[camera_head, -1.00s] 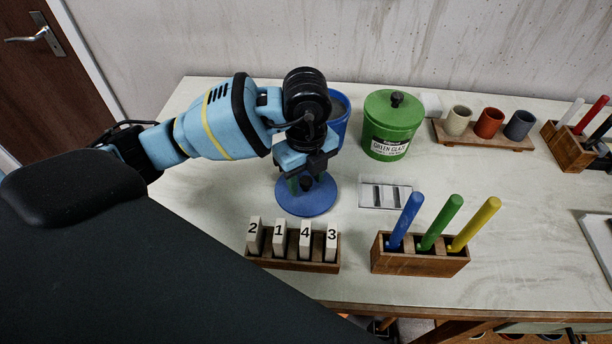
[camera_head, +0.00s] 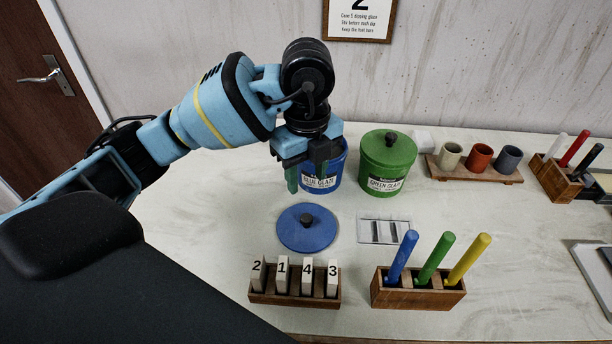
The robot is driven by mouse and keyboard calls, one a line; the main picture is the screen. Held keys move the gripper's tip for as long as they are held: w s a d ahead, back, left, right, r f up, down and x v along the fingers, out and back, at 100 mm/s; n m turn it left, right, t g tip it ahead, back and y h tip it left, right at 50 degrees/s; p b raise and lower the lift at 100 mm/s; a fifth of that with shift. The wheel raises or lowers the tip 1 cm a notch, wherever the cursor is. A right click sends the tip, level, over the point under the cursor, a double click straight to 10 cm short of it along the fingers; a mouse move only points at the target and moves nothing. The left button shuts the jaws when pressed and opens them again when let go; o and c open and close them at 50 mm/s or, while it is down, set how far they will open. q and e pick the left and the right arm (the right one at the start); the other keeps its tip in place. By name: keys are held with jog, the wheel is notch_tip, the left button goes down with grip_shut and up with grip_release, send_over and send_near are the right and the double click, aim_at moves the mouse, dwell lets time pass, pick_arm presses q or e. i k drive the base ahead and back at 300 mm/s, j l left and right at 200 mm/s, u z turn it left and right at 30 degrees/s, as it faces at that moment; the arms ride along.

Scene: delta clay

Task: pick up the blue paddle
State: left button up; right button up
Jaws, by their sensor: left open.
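The blue paddle (camera_head: 403,256) stands in the left slot of a wooden holder (camera_head: 418,298), its rounded handle sticking up and leaning slightly right. A green paddle (camera_head: 435,257) and a yellow paddle (camera_head: 468,258) stand in the same holder, to its right. My left gripper (camera_head: 306,180) is open and empty, pointing down in front of the blue glaze bucket, above and to the left of the blue paddle and apart from it. My right gripper is not in view.
A blue lid (camera_head: 306,229) with a black knob lies on the table. The blue glaze bucket (camera_head: 332,172) is partly hidden by my gripper. A green glaze bucket (camera_head: 388,165) is lidded. Numbered tiles (camera_head: 307,277) stand in a rack. A flat slotted plate (camera_head: 384,231) lies behind the paddles.

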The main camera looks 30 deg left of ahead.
aim_at(411, 238)
jog(key=k, duration=1)
